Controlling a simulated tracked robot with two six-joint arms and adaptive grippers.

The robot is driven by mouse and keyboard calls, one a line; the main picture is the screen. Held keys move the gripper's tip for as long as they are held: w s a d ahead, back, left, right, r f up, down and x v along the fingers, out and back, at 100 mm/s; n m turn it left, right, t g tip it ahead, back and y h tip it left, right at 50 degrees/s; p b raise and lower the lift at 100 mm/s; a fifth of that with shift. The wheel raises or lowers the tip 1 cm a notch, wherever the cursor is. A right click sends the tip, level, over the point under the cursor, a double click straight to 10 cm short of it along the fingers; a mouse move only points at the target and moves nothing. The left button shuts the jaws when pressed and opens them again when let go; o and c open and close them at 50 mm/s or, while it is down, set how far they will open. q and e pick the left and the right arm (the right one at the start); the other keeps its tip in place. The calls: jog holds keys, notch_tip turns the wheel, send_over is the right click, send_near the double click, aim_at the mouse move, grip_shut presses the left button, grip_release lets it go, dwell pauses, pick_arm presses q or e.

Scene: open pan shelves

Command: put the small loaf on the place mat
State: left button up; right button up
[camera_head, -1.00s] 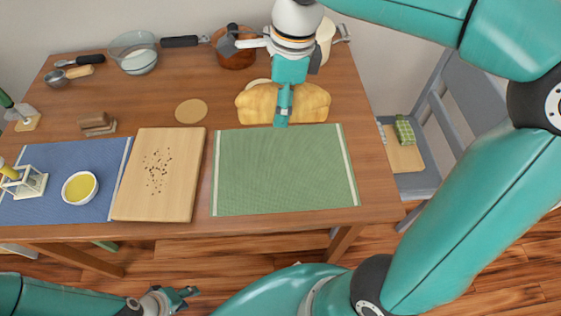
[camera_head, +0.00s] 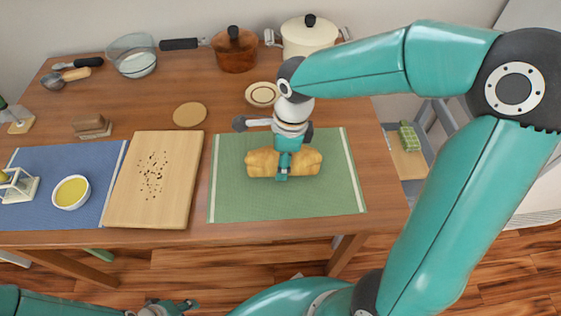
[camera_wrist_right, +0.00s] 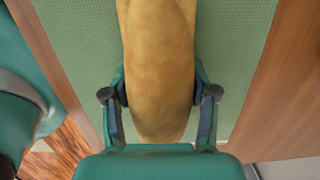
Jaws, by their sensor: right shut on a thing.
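The small loaf (camera_head: 306,163) is golden brown and lies lengthwise across the upper middle of the green place mat (camera_head: 240,203) in the head view. My right gripper (camera_head: 283,177) is shut on the loaf near its middle, coming from above. In the right wrist view the loaf (camera_wrist_right: 158,60) runs between the two fingers, with the mat (camera_wrist_right: 82,40) below it. I cannot tell whether the loaf touches the mat or hangs just above it. My left gripper (camera_head: 180,306) is at the bottom edge of the head view, away from the table; its fingers are too small to read.
A cutting board (camera_head: 150,205) with crumbs lies left of the green mat. A blue mat (camera_head: 62,215) holds a bowl (camera_head: 71,192). Behind are a small plate (camera_head: 262,94), a copper pot (camera_head: 236,55) and a cream pot (camera_head: 308,40). A chair (camera_head: 432,120) stands at the right.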

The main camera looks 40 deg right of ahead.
jog(key=shift+f, duration=0.3)
jog(key=shift+f, duration=0.15)
jog(key=o, duration=1.4)
jog(key=shift+r, duration=0.35)
jog(key=r, duration=0.4)
jog(key=r+p, duration=0.1)
jog(key=r, duration=0.2)
jog(key=s+d+r+p, duration=0.1)
jog(key=r, duration=0.3)
jog(key=shift+d+r, duration=0.1)
jog(key=shift+r, duration=0.2)
